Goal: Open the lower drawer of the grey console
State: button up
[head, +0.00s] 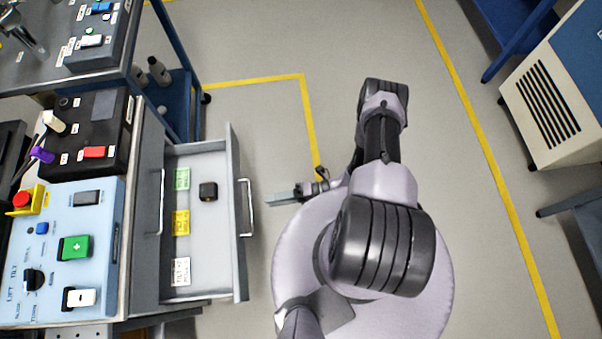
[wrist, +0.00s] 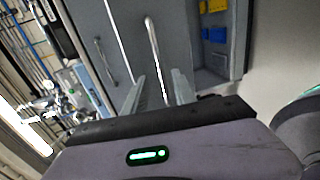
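The grey console (head: 147,220) stands at the left in the head view. Its lower drawer (head: 215,278) is pulled out, with its front and bar handle (head: 246,207) facing right. A second handle (head: 161,200) sits on the closed front above it. My gripper (head: 270,199) is just right of the lower drawer's handle, with a small gap seen from above. In the wrist view the two fingers (wrist: 161,85) are apart with nothing gripped. A handle (wrist: 152,45) shows beyond and between them, and another (wrist: 105,62) to its left.
The drawer holds a small black box (head: 208,191) and green (head: 182,179), yellow (head: 181,222) and white (head: 181,271) labels. Control panels (head: 65,250) top the console. A blue-framed bench (head: 180,110) stands behind it. A beige vented cabinet (head: 550,100) is at the right.

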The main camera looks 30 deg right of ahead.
jog(key=p+v, duration=0.1)
jog(key=v, duration=0.8)
jog(key=shift+d, duration=0.1)
